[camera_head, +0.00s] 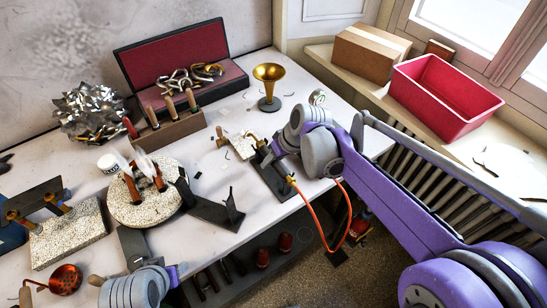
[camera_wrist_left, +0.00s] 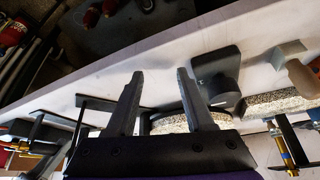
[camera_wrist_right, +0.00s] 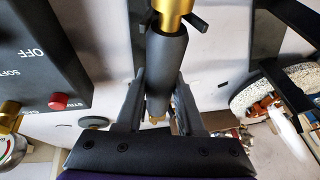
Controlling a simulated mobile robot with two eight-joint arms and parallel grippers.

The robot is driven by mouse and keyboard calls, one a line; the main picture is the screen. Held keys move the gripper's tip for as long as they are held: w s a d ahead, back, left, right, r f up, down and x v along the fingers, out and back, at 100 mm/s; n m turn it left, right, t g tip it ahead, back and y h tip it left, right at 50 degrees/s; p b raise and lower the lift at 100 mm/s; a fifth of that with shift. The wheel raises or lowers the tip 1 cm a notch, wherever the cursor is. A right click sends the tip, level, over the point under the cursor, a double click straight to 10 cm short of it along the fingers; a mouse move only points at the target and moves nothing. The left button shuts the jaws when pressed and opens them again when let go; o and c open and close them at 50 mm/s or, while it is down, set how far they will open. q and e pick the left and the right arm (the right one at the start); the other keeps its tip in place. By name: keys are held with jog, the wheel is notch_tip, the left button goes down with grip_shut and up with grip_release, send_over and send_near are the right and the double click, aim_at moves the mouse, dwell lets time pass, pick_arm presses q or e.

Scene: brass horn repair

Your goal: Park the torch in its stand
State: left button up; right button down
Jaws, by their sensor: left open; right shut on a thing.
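The torch has a dark handle (camera_wrist_right: 167,70) with brass at its ends. In the head view its brass end (camera_head: 290,179) shows, with an orange hose (camera_head: 325,238) looping down past the table's front edge. My right gripper (camera_wrist_right: 159,78) is shut around the handle; in the head view the gripper (camera_head: 264,157) is over the table's right part. A dark plate with two forked uprights (camera_head: 214,211), seemingly the stand, is left of the torch, apart from it and empty. My left gripper (camera_wrist_left: 160,76) is open and empty near the front edge; its fingers are unclear in the head view.
A round speckled board (camera_head: 125,213) with upright pieces stands left of the stand. A dark control box (camera_wrist_right: 42,62) with a red button is beside the torch. A brass bell (camera_head: 270,76) stands behind. A red bin (camera_head: 445,92) sits on the right ledge.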

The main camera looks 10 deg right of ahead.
pick_arm(q)
jog(key=shift+w+a, duration=0.1)
pick_arm(e)
jog(key=shift+w+a, duration=0.15)
jog(key=shift+a, duration=0.05)
jog(key=shift+f, duration=0.15)
dwell(0.5)
jog(key=shift+c, duration=2.2)
grip_release()
jog(key=o, duration=0.4)
jog(key=shift+o, duration=0.2)
jog(key=shift+r+p, duration=2.6)
jog(key=shift+r, duration=1.45)
pick_arm(q)
notch_tip(320, 180, up, 6)
jog(key=w, duration=0.1)
jog(key=shift+w, duration=0.4)
